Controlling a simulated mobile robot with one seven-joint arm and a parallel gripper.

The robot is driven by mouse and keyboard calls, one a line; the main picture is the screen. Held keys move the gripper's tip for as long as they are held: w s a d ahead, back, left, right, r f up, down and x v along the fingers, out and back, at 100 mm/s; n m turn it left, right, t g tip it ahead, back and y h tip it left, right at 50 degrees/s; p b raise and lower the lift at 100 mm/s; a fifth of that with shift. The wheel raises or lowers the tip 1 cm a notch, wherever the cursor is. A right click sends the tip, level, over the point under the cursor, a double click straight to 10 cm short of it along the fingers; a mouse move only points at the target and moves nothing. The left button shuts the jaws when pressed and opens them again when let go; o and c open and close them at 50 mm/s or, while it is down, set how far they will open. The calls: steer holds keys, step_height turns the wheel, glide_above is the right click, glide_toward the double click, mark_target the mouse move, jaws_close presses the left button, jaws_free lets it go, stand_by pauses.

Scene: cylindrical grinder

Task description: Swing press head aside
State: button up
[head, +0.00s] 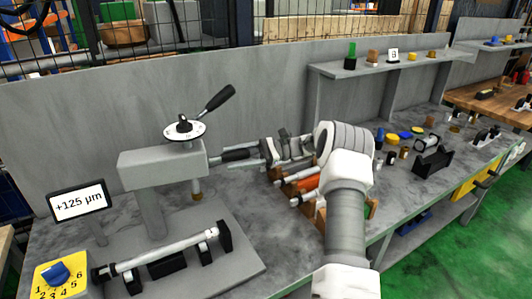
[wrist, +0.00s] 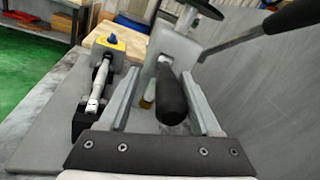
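The press head (head: 160,163) is a grey block on a grey column, and it also shows in the wrist view (wrist: 172,45). A black side handle (head: 235,155) sticks out of its right side. My gripper (head: 268,150) is at the outer end of this handle. In the wrist view the handle (wrist: 172,97) points back between the two fingers of my gripper (wrist: 161,75). The fingers look apart, with a gap at the left of the handle; whether the right finger touches it I cannot tell. A dial with a black lever (head: 184,128) sits on top of the head.
A shaft (head: 165,247) lies on black supports before the press. A display (head: 79,203) reads +125 µm, and a yellow box with a blue knob (head: 58,275) stands at front left. A rack with orange and white rods (head: 300,182) is under my arm. A grey back wall (head: 90,125) stands behind.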

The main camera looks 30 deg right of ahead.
steer(key=s+d, duration=0.2)
steer(key=d, duration=1.2)
steer(key=shift+s+d+b, duration=0.25)
steer(key=shift+s+b, duration=0.15)
steer(key=shift+b, duration=0.05)
